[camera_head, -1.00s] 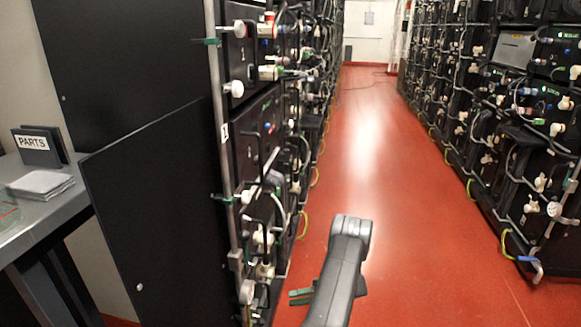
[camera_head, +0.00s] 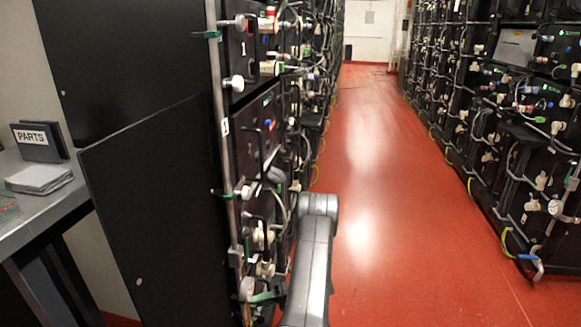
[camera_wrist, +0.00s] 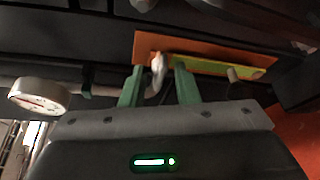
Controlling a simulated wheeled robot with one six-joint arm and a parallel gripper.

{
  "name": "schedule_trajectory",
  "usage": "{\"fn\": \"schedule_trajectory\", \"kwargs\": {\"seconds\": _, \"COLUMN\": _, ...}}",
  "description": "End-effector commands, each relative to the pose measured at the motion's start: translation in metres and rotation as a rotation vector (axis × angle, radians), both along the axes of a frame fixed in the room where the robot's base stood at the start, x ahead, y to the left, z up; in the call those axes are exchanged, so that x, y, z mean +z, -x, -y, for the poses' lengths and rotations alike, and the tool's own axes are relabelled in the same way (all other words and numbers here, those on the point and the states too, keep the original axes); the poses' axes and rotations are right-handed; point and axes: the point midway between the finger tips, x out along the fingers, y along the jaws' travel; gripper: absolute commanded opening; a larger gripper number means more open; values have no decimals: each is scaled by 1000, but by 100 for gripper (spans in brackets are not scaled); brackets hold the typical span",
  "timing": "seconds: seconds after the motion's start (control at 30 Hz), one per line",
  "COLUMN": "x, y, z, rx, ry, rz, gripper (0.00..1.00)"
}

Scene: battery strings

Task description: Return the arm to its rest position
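My gripper (camera_wrist: 158,68) shows in the wrist view with its two green fingers apart. A pale curved fitting shows in the gap between them, farther off or between the tips; I cannot tell which, and nothing looks clamped. In the head view, my grey arm (camera_head: 313,250) rises from the bottom edge, right beside the left battery rack (camera_head: 262,120). A green finger of my gripper shows low at its left, close to the rack's front; the rest of the gripper is hidden or out of frame.
In the wrist view, a round dial gauge (camera_wrist: 40,95) and an orange plate (camera_wrist: 165,45) are close to the fingers. The red aisle floor (camera_head: 400,220) is clear. The right battery rack (camera_head: 500,140) lines the other side.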

Motion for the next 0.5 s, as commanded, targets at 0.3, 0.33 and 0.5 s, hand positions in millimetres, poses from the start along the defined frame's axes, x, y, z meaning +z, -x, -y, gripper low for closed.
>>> {"fn": "schedule_trajectory", "kwargs": {"seconds": 0.3, "x": 3, "y": 0, "z": 0, "rx": 0, "ry": 49, "rz": 252, "gripper": 28}}
{"fn": "schedule_trajectory", "kwargs": {"seconds": 0.33, "x": 3, "y": 1, "z": 0, "rx": 0, "ry": 54, "rz": 273, "gripper": 28}}
{"fn": "schedule_trajectory", "kwargs": {"seconds": 0.5, "x": 3, "y": 1, "z": 0, "rx": 0, "ry": 74, "rz": 379, "gripper": 28}}
